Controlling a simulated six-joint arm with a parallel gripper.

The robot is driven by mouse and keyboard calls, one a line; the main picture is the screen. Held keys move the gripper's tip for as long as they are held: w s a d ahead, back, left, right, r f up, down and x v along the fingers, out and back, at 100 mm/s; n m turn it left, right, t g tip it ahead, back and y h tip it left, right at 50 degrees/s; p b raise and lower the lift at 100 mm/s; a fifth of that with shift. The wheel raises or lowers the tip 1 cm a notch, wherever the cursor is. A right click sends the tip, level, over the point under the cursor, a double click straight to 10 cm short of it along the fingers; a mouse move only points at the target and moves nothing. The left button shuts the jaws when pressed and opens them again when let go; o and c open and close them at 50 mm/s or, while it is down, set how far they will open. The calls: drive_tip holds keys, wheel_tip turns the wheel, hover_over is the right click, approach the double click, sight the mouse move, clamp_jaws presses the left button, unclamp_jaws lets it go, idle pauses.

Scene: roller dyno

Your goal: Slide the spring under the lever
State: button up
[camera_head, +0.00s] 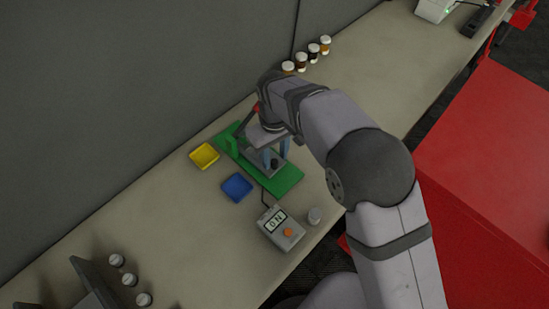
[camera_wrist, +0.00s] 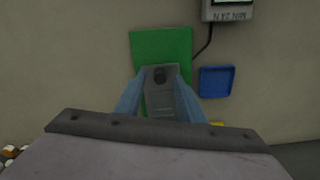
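The lever, with a red end (camera_head: 256,107), rises beside the post and is partly hidden by my arm.
A yellow tray (camera_head: 204,155) and a blue tray (camera_head: 237,187) lie left of the base. Several jars (camera_head: 302,61) stand behind.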

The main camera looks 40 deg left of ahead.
drive_tip(key=shift+r+b, duration=0.75)
drive_tip(key=shift+r, duration=2.1)
drive_tip(key=w+d+r+m, duration=0.1)
drive_tip(key=w+d+m, duration=0.4)
drive_tip(key=d, duration=0.8)
drive_tip(key=w+d+m, duration=0.2)
drive_tip(key=w+d, duration=0.5)
drive_tip(key=d, duration=0.5)
drive_tip(key=s+d+f+m, duration=0.1)
drive_tip(key=s+d+m, duration=0.3)
drive_tip(key=d, duration=0.7)
drive_tip(key=s+d+f+m, duration=0.2)
drive_tip(key=s+d+m, duration=0.2)
drive_tip(key=s+d, duration=0.3)
drive_tip(key=d, duration=0.4)
drive_tip(key=shift+f, duration=0.15)
